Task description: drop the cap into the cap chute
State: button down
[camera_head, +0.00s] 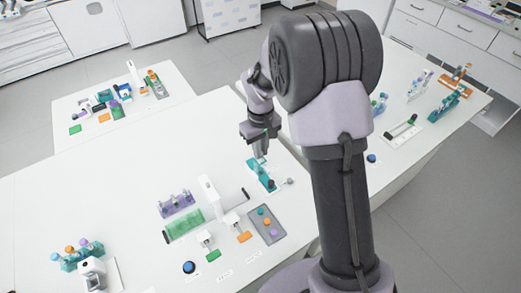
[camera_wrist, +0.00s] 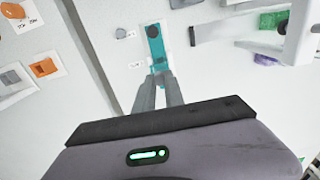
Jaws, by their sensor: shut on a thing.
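My gripper (camera_head: 260,153) points down just above a teal rack (camera_head: 262,174) on the white table. In the wrist view my gripper (camera_wrist: 158,76) has its fingers close together at the near end of the rack (camera_wrist: 155,52). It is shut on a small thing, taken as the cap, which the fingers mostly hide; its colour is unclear. A dark round spot shows at the rack's far end. I cannot tell for certain which fixture is the cap chute.
A grey tray (camera_head: 278,240) with coloured caps, a purple rack (camera_head: 177,204) and a green block (camera_head: 184,223) stand nearby. White fixtures have green (camera_head: 213,256) and orange (camera_head: 244,237) pads. A blue round thing (camera_head: 189,267) sits nearer.

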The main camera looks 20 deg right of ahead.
jog(key=shift+f+b, duration=0.45)
jog(key=shift+f, duration=0.6)
jog(key=shift+f, duration=0.1)
jog(key=c, duration=1.3)
grip_release()
jog(key=shift+c, duration=0.2)
notch_tip(320, 180, up, 18)
jog(key=p, duration=0.4)
jog(key=shift+f, duration=0.25)
